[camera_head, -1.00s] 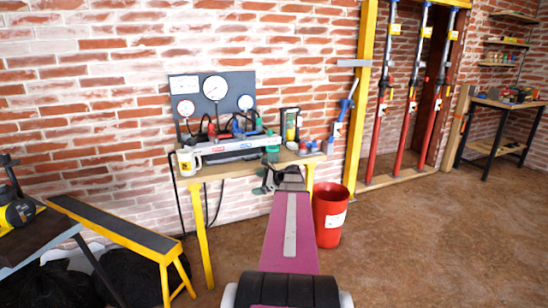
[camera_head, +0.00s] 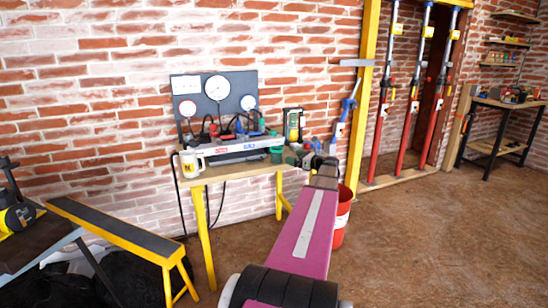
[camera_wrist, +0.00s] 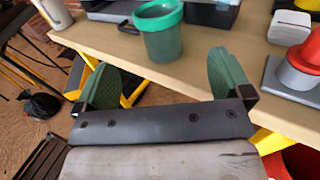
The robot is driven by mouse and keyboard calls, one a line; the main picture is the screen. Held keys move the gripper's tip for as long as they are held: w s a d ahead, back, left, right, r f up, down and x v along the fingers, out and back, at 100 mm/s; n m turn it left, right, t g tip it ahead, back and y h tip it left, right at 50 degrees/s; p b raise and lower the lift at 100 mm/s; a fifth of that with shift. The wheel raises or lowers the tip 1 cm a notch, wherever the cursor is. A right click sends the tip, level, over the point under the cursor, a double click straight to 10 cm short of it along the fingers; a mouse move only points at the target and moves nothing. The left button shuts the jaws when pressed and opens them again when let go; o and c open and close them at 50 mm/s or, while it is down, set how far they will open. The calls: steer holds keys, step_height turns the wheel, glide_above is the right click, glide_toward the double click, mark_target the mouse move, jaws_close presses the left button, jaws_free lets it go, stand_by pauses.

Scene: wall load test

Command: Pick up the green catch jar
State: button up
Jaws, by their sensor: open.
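The green catch jar (camera_head: 276,155) stands on the workbench (camera_head: 230,174), toward its right side. In the wrist view the jar (camera_wrist: 163,38) is upright near the bench's front edge, with an open-looking top. My gripper (camera_wrist: 160,70) is open and empty, its two green finger pads spread apart. The jar is beyond and between the fingers in the picture, apart from them. In the head view my gripper (camera_head: 299,155) is at the bench's right end, beside the jar and partly hidden by my wrist.
A white mug (camera_head: 191,163) stands at the bench's left. A gauge panel (camera_head: 215,103) stands behind. In the wrist view a red-topped grey fixture (camera_wrist: 297,68) and a white block (camera_wrist: 290,26) are right of the jar. A red bucket (camera_head: 342,216) stands on the floor, partly behind my arm.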

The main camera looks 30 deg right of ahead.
mark_target(277, 152)
steer(key=x, duration=1)
steer(key=shift+w+a+r, duration=0.1)
steer(key=shift+w, duration=0.2)
steer(key=c, duration=1)
